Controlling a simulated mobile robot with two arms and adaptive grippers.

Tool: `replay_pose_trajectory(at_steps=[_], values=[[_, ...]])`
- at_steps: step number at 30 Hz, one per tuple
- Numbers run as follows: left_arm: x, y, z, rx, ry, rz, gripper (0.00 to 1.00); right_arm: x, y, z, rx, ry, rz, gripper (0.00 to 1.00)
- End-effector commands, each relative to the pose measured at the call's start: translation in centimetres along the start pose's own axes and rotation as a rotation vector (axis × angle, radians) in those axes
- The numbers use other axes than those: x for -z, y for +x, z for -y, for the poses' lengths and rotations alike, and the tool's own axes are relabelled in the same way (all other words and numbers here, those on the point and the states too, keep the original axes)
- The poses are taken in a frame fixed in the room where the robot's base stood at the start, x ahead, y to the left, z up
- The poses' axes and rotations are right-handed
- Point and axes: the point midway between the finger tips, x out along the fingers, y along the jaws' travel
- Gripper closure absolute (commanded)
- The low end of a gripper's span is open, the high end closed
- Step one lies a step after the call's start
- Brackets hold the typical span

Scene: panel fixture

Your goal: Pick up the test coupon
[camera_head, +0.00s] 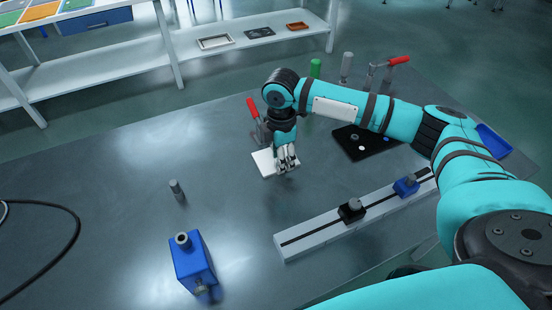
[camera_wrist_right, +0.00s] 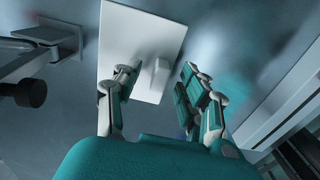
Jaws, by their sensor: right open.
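A white flat plate (camera_head: 262,161) lies on the grey table, partly hidden by my right gripper (camera_head: 287,165). In the right wrist view the plate (camera_wrist_right: 135,30) has a small pale block (camera_wrist_right: 158,77) standing on it near its lower right. I cannot tell whether the plate or the block is the test coupon. In that view my right gripper (camera_wrist_right: 160,82) is open, with one finger on each side of the block. Nothing is held in it. How far the fingertips are above the plate is unclear. My left gripper is not in view.
A red-handled clamp (camera_head: 256,112) stands right behind the plate. A white slotted rail (camera_head: 320,223) lies to the right in front. A blue block (camera_head: 192,262) and a small grey cylinder (camera_head: 177,191) stand left. A black board (camera_head: 368,147) lies right. The table's left middle is clear.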

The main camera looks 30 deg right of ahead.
Motion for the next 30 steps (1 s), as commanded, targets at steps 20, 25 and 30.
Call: replay_pose_trajectory(at_steps=[20, 25, 30], values=[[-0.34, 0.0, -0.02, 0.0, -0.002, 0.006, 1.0, 0.05, 0.92, 0.0, -0.001, -0.001, 0.0, 1.0], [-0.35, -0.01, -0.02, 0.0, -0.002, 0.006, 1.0, 0.05, 0.9, 0.0, -0.001, -0.001, -0.001, 1.0], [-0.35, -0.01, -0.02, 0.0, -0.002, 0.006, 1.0, 0.06, 0.84, -0.03, -0.002, -0.001, -0.001, 1.0]])
